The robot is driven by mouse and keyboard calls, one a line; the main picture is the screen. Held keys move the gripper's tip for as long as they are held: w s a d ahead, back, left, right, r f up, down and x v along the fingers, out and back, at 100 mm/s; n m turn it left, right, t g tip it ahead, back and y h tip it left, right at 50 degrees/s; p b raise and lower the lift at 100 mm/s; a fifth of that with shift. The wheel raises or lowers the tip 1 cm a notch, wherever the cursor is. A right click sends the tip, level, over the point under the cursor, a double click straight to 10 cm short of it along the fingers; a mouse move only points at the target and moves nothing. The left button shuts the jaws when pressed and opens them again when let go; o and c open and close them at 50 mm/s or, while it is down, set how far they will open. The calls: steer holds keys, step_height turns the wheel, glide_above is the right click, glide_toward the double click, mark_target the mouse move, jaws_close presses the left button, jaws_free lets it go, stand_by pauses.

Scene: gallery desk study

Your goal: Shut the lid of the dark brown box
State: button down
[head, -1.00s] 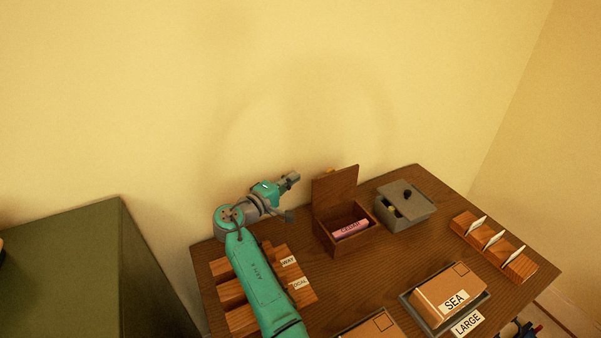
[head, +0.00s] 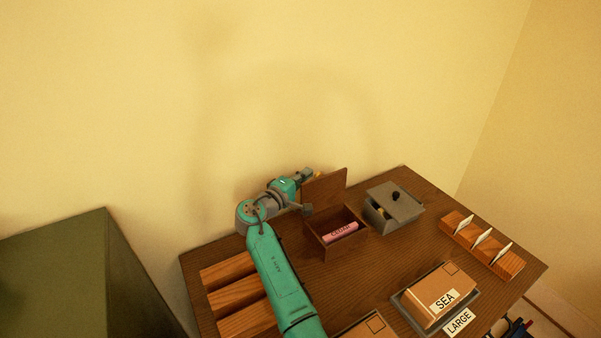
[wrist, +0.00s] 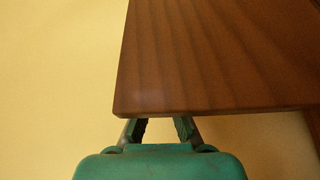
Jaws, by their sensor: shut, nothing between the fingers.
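The dark brown box (head: 322,251) stands open at the back of the desk. Its lid (head: 324,188) stands up at the rear, and the lid fills the upper right of the wrist view (wrist: 220,55). A pink labelled block (head: 341,232) lies inside the box. My gripper (head: 308,173) is at the upper left edge of the lid, on its wall side. In the wrist view my gripper's fingers (wrist: 160,128) converge and run behind the lid's edge, so their tips are hidden. The gripper is shut and empty. I cannot tell whether it touches the lid.
A grey box (head: 383,222) with a knobbed, partly shifted lid (head: 394,201) stands close on the right. A wooden rack with white cards (head: 482,246) and a SEA parcel in a tray (head: 399,300) lie further right. Wooden slots (head: 236,294) are left of my arm.

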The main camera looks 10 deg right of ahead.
steer(key=shift+s+d, duration=0.2)
steer(key=shift+s, duration=0.25)
steer(key=shift+s+r, duration=0.1)
steer(key=shift+s, duration=0.05)
